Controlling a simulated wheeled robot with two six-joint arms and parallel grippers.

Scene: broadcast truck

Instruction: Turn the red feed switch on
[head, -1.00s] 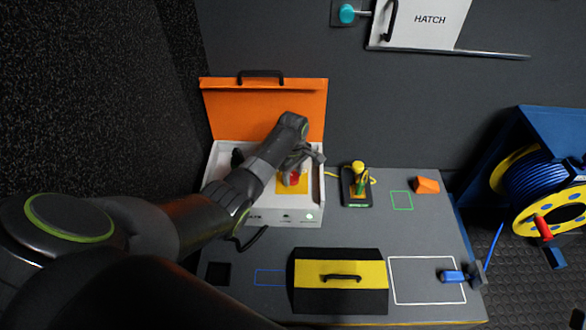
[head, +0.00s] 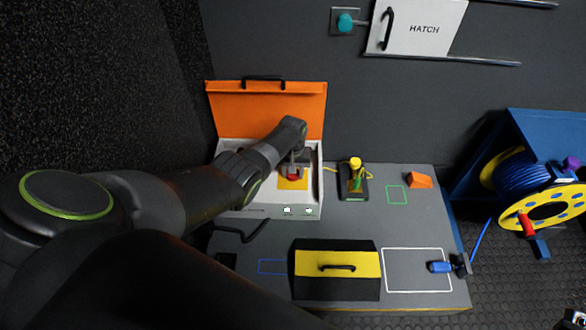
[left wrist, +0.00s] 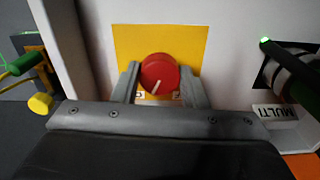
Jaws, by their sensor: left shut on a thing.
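The red feed switch (left wrist: 160,74) is a round red knob on a yellow plate (left wrist: 190,44), with a white pointer mark that points down and slightly left in the left wrist view. My left gripper (left wrist: 158,80) is shut on the knob, one finger on each side. In the head view the red switch (head: 293,177) shows partly under my left gripper (head: 295,168), inside the white case (head: 250,212) with the raised orange lid (head: 270,105). Two small lights (head: 287,210) glow on the case front. Labels under the knob are partly hidden. My right gripper is not in view.
A black unit with a yellow-topped lever (head: 355,180) stands right of the case. A yellow and black box (head: 338,264) is at the front. An orange wedge (head: 420,180), a blue connector (head: 440,267) and a cable reel (head: 540,205) are further right.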

